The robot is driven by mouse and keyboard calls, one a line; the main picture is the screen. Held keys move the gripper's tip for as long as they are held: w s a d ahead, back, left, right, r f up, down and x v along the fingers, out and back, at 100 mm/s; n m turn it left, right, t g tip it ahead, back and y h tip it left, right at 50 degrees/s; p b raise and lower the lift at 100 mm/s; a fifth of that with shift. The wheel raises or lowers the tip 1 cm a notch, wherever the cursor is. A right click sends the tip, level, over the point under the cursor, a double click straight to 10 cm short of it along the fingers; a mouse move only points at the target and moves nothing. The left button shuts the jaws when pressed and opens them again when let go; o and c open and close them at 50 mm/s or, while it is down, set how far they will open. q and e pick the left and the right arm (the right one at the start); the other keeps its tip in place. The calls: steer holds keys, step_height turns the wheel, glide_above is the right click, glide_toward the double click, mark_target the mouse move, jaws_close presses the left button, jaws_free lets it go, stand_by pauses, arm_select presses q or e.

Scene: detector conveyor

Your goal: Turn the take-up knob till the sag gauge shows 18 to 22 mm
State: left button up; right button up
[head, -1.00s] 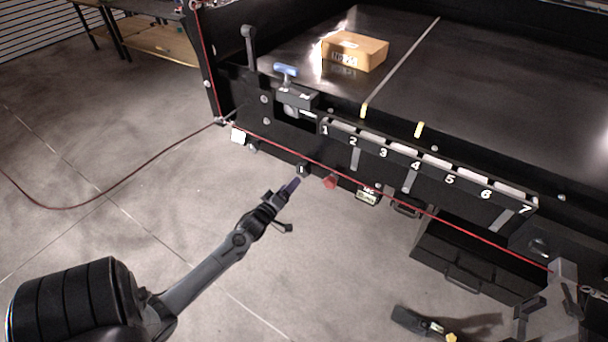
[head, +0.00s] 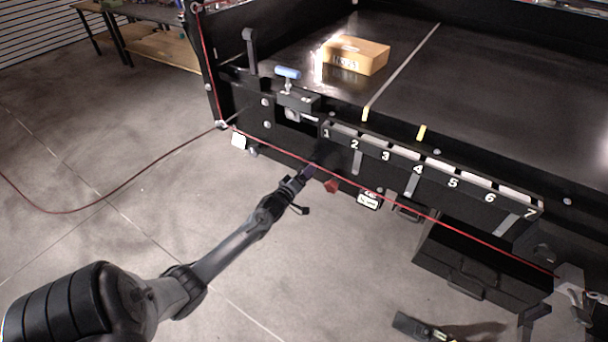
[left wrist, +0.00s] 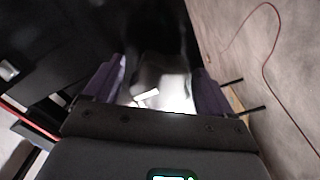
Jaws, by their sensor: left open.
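My left gripper (head: 310,173) is at the lower side of the conveyor frame in the head view. Its purple fingers cover the spot of the small black take-up knob, which is hidden there. In the left wrist view the open fingers (left wrist: 155,82) stand on either side of a pale, brightly lit face with a white mark, probably the knob (left wrist: 160,78). I cannot tell whether they touch it. The sag gauge (head: 369,200) is a small light display right of the gripper; its figure is too small to read.
A red part (head: 332,186) sits just right of the gripper. A red cord (head: 450,223) runs along the frame, close above the gripper. A numbered rail (head: 430,170) and a cardboard box (head: 356,56) are higher up. Open floor (head: 130,190) lies to the left.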

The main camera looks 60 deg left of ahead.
arm_select(q)
steer(key=c, duration=1)
steer(key=shift+o, duration=0.2)
